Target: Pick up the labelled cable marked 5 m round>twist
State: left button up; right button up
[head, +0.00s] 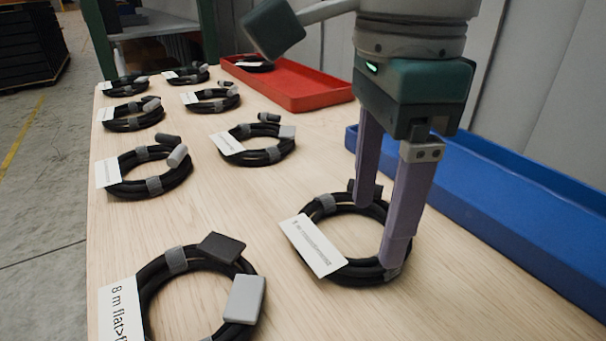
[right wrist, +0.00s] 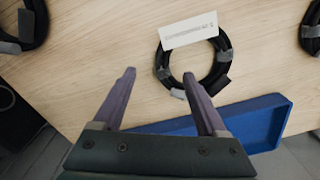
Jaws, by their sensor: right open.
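Several coiled black cables with white labels lie on the wooden table. The coil nearest my right gripper (head: 378,230) is a ring (head: 352,272) with grey straps and a white label (head: 312,246); its print is too small to read. It also shows in the right wrist view (right wrist: 222,66). My right gripper is open and empty, fingers pointing down at this coil's right side in the head view. In the right wrist view one fingertip is near the coil's edge, the other over bare table. I cannot tell which coil is marked 5 m round>twist. My left gripper is not in view.
A near coil (head: 152,283) has a label reading "8 m flat>", cut off. A blue tray (head: 480,190) lies along the table's right side. A red tray (head: 300,85) farther back holds a coil. More coils, such as one at left (head: 150,188), lie about; bare wood separates them.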

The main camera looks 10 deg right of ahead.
aim_at(367, 259)
jog(key=f, duration=0.6)
jog(key=shift+w+d+f+b, duration=0.2)
jog(key=shift+w+f+b, duration=0.05)
jog(key=shift+b, duration=0.05)
jog(key=shift+c, duration=0.4)
grip_shut()
jog(key=shift+r, duration=0.1)
